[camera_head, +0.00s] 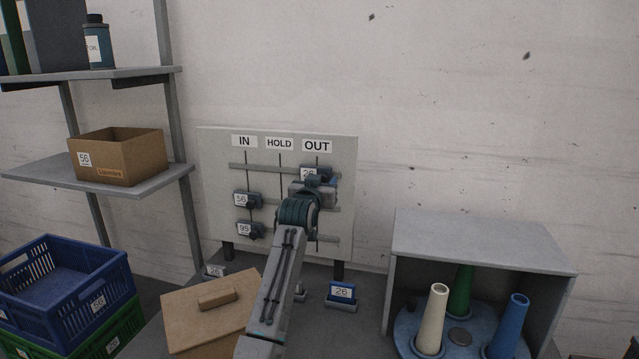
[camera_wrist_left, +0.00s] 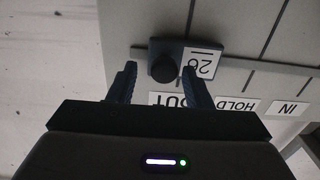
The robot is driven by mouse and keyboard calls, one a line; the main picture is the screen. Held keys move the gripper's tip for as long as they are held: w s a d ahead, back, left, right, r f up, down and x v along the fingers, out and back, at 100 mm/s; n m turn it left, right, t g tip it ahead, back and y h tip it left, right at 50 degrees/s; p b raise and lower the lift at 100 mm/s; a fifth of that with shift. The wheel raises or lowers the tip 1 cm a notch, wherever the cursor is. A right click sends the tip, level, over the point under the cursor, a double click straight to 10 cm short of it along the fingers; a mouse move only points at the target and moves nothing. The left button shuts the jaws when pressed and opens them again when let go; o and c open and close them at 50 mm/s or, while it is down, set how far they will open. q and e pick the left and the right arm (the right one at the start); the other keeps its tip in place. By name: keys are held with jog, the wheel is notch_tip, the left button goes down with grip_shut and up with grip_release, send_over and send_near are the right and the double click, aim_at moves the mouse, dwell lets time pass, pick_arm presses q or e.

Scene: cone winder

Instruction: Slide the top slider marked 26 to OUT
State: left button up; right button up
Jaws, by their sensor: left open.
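The top slider marked 26 (camera_head: 308,173) is a dark blue block with a white label on the top rail, below the OUT sign (camera_head: 317,146). My left gripper (camera_head: 321,180) is in front of it and hides part of it. In the left wrist view, which is upside down, the slider's label (camera_wrist_left: 202,63) and round dark knob (camera_wrist_left: 163,68) show. The open fingers (camera_wrist_left: 160,76) flank the knob, one on each side; contact cannot be told. The slider's block lies by the OUT sign, apart from HOLD and IN. My right gripper is not in view.
Sliders 56 (camera_head: 241,199) and 95 (camera_head: 245,230) sit in the IN column of the grey board (camera_head: 220,150). Below are a cardboard lid (camera_head: 190,310) and a 26 card stand (camera_head: 341,291). An open cabinet (camera_head: 480,240) with cones stands right. Crates (camera_head: 95,305) stand left.

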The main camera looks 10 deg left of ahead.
pick_arm(q)
jog(key=shift+d, duration=0.1)
jog(key=shift+s+f, duration=0.1)
jog(key=shift+s, duration=0.2)
jog(key=s+b, duration=0.3)
jog(key=s, duration=0.7)
jog(key=shift+b, duration=0.35)
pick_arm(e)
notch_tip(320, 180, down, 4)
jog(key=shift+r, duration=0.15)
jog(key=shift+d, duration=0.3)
